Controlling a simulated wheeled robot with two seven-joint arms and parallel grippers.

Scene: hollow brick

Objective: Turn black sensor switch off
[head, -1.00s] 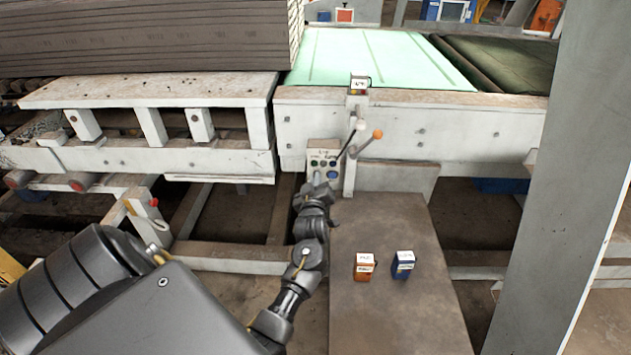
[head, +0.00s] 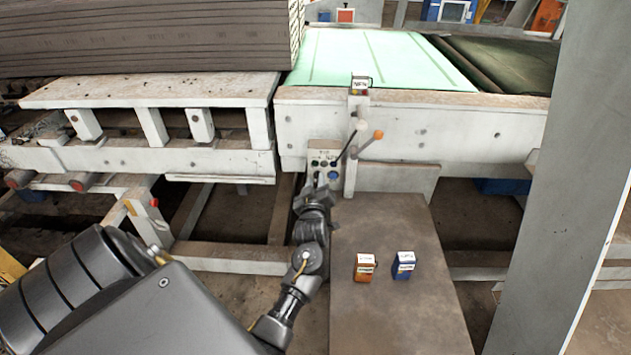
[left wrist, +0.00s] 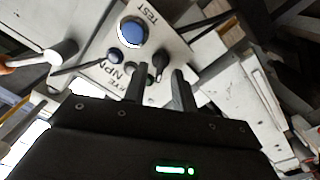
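The control panel (head: 314,146) is a small pale box on the front of the white machine frame. In the left wrist view the panel (left wrist: 178,48) shows tilted, with TEST and NPN lettering, a large blue button (left wrist: 131,32) and smaller buttons. The black switch (left wrist: 160,64) is a dark knob with a light mark. My left gripper (left wrist: 161,75) is open, its two dark fingers pointing at the panel with the black switch between their tips in the picture. I cannot tell whether they touch it. In the head view my left gripper (head: 318,182) is just below the panel buttons and partly hides its lower part.
A lever with an orange knob (head: 378,134) and one with a pale knob (head: 360,124) stand close right of the panel. An orange box (head: 365,268) and a blue box (head: 403,265) sit on the brown plate (head: 400,325). A grey post (head: 560,180) stands at right.

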